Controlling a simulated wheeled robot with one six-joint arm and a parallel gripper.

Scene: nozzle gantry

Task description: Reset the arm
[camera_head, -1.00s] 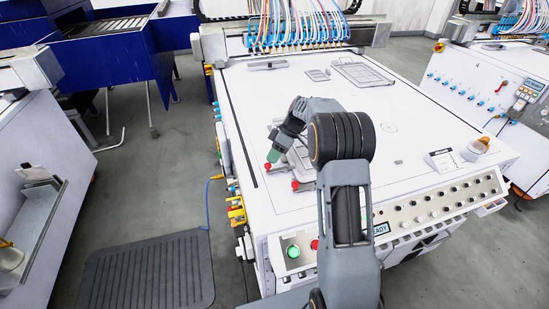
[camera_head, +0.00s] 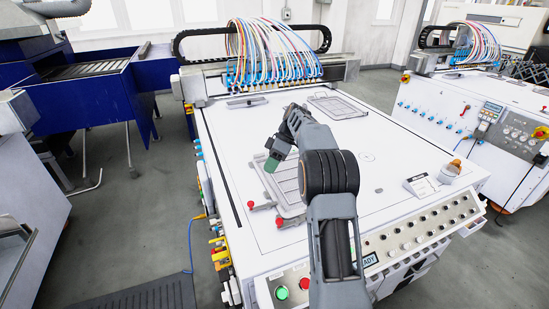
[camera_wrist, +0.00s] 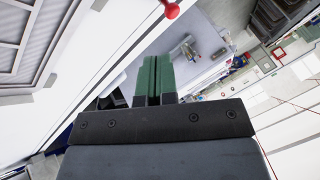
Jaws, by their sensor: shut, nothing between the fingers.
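My arm reaches up from the bottom of the head view over the white machine table (camera_head: 225,150). My gripper (camera_head: 270,165) has green fingers and hangs above the table's left part, next to a grey tray-like frame (camera_head: 290,207). In the wrist view the green fingers (camera_wrist: 155,75) lie side by side, shut, with nothing seen between them. The arm hides part of the frame in the head view.
Red-knobbed clamps (camera_head: 250,205) stand at the frame's near left corner. A gantry with coloured hoses (camera_head: 270,50) spans the back. Another grey frame (camera_head: 338,107) lies farther back. A control panel (camera_head: 425,225) lines the front edge. The table's right part is mostly clear.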

